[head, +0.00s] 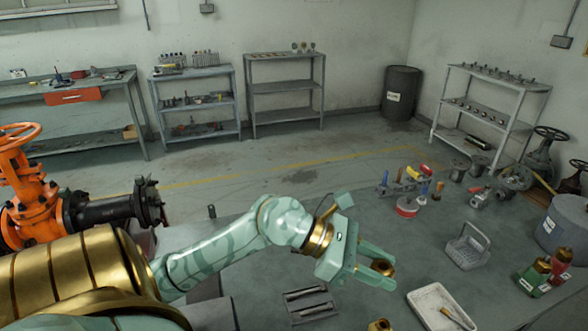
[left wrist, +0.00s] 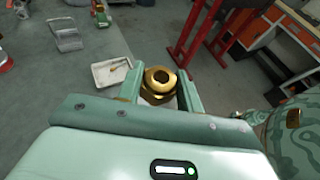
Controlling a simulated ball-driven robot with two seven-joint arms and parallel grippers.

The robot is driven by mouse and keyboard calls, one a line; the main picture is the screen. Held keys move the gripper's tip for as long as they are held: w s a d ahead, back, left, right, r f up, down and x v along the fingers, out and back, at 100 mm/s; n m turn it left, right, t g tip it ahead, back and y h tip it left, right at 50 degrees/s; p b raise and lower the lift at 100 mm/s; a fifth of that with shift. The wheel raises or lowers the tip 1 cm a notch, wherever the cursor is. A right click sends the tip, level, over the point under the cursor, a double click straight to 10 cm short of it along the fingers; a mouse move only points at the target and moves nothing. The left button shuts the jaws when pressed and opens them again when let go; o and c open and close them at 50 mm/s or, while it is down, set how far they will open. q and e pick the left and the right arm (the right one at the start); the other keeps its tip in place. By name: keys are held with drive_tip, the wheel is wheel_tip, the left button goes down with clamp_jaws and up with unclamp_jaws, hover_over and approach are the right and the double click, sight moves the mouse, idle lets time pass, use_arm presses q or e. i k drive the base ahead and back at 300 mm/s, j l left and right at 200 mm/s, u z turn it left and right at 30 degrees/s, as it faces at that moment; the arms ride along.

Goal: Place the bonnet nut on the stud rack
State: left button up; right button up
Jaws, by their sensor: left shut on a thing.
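My left gripper (head: 383,274) is shut on the bonnet nut (head: 386,265), a brass hex nut with a round hole. The left wrist view shows the nut (left wrist: 160,77) between the two fingers, its hole facing the camera. The gripper holds it above the dark grey work surface. A low grey tray with two rod-like studs (head: 308,300) lies left of and below the gripper in the head view; I cannot tell for certain that it is the stud rack. My right gripper is not in view.
A white tray with a brush (head: 440,308) lies right of the gripper. A brass piece (head: 379,325) shows at the bottom edge. An orange valve (head: 30,190) stands left.

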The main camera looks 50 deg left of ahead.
sight(311, 301)
drive_tip(key=k+u, duration=0.35)
drive_tip(key=k+j+u, duration=0.15)
drive_tip(key=u, duration=0.2)
drive_tip(key=k+j+u, duration=0.35)
drive_tip(key=i+l+u, duration=0.2)
drive_tip(key=l+u, duration=0.3)
drive_tip(key=i+l+u, duration=0.1)
drive_tip(key=l+u, duration=0.25)
drive_tip(key=u, duration=0.15)
drive_tip(key=l+u, duration=0.45)
drive_tip(key=l, duration=2.75)
